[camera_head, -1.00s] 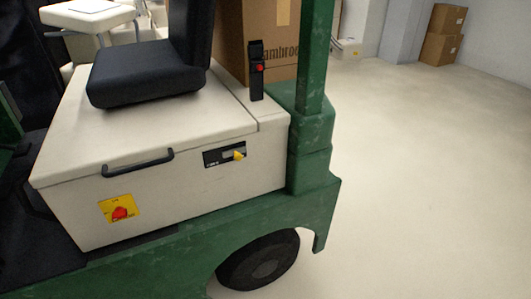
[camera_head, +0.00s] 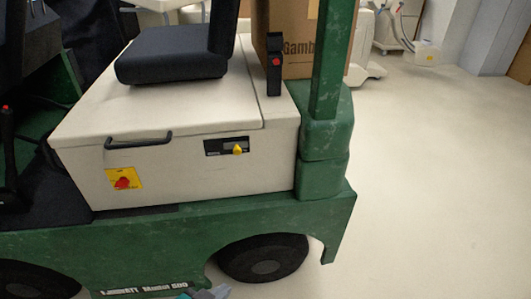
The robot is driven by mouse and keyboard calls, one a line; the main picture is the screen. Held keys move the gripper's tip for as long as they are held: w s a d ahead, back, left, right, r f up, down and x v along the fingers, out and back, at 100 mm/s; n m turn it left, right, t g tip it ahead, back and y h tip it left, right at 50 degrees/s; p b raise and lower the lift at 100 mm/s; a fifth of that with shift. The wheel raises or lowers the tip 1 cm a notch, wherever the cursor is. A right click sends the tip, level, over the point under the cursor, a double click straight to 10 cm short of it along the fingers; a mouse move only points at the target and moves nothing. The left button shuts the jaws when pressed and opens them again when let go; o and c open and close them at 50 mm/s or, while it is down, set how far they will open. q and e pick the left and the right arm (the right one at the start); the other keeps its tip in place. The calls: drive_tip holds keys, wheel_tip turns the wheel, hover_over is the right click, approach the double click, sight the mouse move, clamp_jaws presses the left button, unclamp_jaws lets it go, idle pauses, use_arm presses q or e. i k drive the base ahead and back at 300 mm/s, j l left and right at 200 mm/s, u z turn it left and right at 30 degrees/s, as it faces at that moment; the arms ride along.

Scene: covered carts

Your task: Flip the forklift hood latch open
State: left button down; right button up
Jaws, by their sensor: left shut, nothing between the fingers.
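The forklift's cream hood (camera_head: 190,116) is closed, with a black bar handle (camera_head: 138,142) on its front edge. On the front panel below the lid is a black latch plate (camera_head: 217,147) with a yellow latch knob (camera_head: 238,149). My left gripper (camera_head: 208,292) shows only as a small grey and blue part at the bottom edge. It is shut and empty, well below the latch and near the front wheel. My right gripper is not in view.
A red switch (camera_head: 123,183) sits on a yellow plate at the panel's left. A black seat (camera_head: 172,55) rests on the hood. A green post (camera_head: 332,60) and base block stand right of the panel. The green chassis (camera_head: 180,230) juts out below. Open floor (camera_head: 440,180) lies right.

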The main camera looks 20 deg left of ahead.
sight(237, 146)
drive_tip(key=i+l+u, duration=0.15)
drive_tip(key=l, duration=0.5)
drive_tip(key=l+u, duration=0.15)
drive_tip(key=l, duration=0.55)
drive_tip(key=i+l+u, duration=0.1)
drive_tip(key=l, duration=0.6)
